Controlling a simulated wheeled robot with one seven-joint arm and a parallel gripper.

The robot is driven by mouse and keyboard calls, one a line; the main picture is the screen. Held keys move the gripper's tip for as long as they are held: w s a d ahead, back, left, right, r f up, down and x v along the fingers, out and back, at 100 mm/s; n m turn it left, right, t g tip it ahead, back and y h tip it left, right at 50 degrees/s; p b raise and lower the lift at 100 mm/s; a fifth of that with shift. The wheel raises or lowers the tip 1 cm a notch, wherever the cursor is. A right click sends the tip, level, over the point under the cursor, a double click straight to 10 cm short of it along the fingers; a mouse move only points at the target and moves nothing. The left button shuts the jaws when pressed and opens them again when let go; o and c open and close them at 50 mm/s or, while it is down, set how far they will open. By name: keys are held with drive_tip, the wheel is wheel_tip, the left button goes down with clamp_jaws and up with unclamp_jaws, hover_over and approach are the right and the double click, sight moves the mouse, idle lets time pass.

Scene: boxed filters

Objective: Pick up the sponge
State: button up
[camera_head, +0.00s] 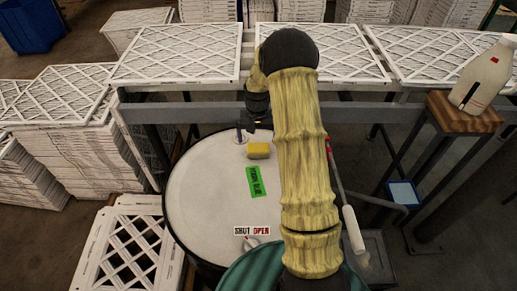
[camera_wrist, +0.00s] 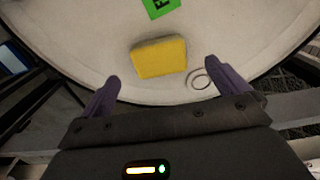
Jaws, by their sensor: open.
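The yellow sponge (camera_head: 258,151) lies on the white round top of a drum (camera_head: 205,200), near its far edge. In the wrist view the sponge (camera_wrist: 159,58) shows a yellow face and a greyish layer along its upper edge. My gripper (camera_wrist: 162,87) is open, with its two purple fingers apart and nothing between them. The sponge lies ahead of the fingertips, roughly centred between them, and is not touched. In the head view my gripper (camera_head: 245,132) is partly hidden by my arm, just beyond the sponge.
A green label (camera_head: 256,182) and a shut/open sign (camera_head: 252,231) are on the drum top. A ring (camera_wrist: 200,79) lies beside the sponge. Boxed filters (camera_head: 175,52) line a rack behind. A white bottle (camera_head: 484,77) stands on a wooden block (camera_head: 464,113) at right.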

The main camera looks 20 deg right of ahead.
sight(258, 147)
drive_tip(key=shift+f, duration=0.95)
drive_tip(key=shift+w+d+f+p, duration=0.15)
drive_tip(key=shift+f+p, duration=0.45)
drive_tip(key=shift+f, duration=0.7)
drive_tip(key=shift+w+d+f+p, duration=0.15)
drive_tip(key=shift+f+p, duration=0.4)
drive_tip(key=shift+f, duration=0.75)
drive_tip(key=shift+s+a, duration=0.15)
drive_tip(key=shift+c, duration=0.4)
drive_tip(key=c, duration=1)
drive_tip(key=shift+r, duration=0.1)
wheel_tip(258, 147, up, 10)
drive_tip(key=b, duration=0.2)
drive_tip(key=shift+b, duration=0.3)
